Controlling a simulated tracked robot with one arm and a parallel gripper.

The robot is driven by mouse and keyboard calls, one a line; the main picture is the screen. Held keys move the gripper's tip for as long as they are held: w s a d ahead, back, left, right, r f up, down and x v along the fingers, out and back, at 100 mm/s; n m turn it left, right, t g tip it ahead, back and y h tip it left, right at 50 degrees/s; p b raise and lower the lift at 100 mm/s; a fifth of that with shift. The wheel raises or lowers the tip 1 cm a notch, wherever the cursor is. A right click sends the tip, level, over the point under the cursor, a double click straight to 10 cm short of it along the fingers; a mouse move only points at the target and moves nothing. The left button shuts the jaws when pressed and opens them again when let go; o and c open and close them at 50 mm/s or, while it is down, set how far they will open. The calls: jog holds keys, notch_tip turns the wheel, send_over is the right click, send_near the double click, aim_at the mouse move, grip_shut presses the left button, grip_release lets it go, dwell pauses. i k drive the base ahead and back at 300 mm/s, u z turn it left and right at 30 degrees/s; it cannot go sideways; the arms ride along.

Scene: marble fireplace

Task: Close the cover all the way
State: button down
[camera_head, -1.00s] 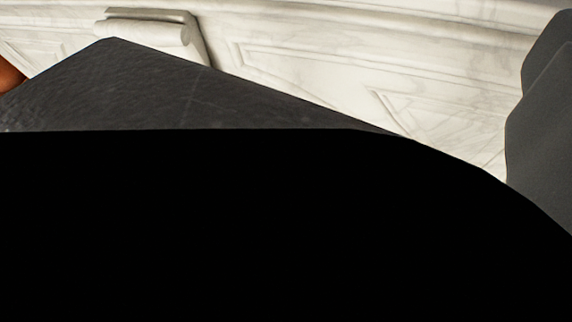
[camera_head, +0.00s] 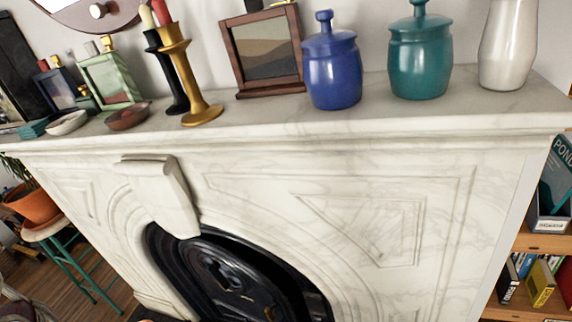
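A black, ornate metal cover (camera_head: 232,278) shows at the bottom middle, inside the arched opening of the white marble fireplace (camera_head: 260,160). A black arched rim (camera_head: 165,245) surrounds it. A dark band shows between the cover and the rim on the upper right side; I cannot tell how far the cover stands open. The cover's lower part is cut off by the picture edge. My gripper is not in view.
The mantel shelf (camera_head: 270,122) holds a blue jar (camera_head: 332,72), a teal jar (camera_head: 420,60), a pale vase (camera_head: 508,45), a gold candlestick (camera_head: 180,75), frames and small dishes. A bookshelf (camera_head: 545,243) stands right; a potted plant (camera_head: 33,203) on a stool stands left.

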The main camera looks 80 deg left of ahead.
aim_at(256, 291)
jog(key=z, duration=1.3)
jog(key=i, duration=0.25)
jog(key=u, duration=3.6)
